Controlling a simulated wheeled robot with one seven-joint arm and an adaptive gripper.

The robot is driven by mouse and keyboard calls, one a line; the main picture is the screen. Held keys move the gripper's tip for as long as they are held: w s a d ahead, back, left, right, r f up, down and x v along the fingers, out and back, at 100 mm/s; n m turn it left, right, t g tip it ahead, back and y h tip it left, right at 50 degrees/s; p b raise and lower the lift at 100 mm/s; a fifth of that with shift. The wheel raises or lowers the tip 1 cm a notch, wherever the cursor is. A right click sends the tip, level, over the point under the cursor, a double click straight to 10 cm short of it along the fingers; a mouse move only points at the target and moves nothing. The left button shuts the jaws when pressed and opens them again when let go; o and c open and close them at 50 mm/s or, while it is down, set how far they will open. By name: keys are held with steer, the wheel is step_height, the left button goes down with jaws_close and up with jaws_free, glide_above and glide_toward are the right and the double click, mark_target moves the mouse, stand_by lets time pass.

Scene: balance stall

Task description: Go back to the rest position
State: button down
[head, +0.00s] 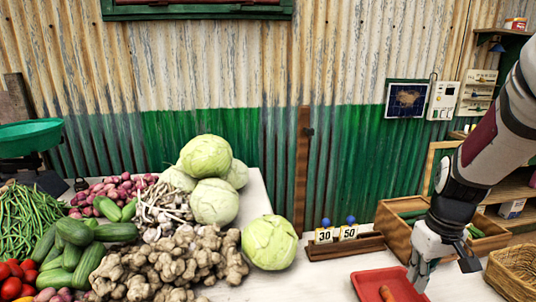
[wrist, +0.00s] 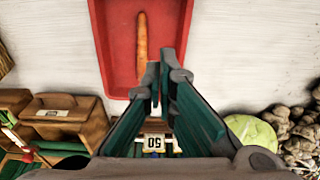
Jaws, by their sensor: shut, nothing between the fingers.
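My gripper (head: 420,278) hangs at the right of the head view, fingers pointing down, over the right edge of a red tray (head: 370,279). In the wrist view my gripper (wrist: 160,62) has its fingertips together with nothing between them. A carrot (head: 386,293) lies in the red tray, partly cut off by the lower frame edge. It also shows in the wrist view (wrist: 142,45), in the tray beyond the fingertips and apart from them.
A wooden holder (head: 342,247) with "30" and "50" tags stands behind the tray. A wooden crate (head: 398,232) and a wicker basket (head: 515,270) are near my arm. Cabbages (head: 270,243), ginger (head: 180,262) and other vegetables fill the left.

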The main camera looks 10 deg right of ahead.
steer(key=s+a+r+t+p, duration=0.3)
steer(key=s+a+r+p, duration=0.3)
steer(key=s+a+r, duration=1.1)
steer(key=v, duration=0.3)
steer(key=shift+w+a+r+p, duration=0.25)
steer(key=shift+r+p, duration=0.05)
steer(key=shift+r, duration=0.05)
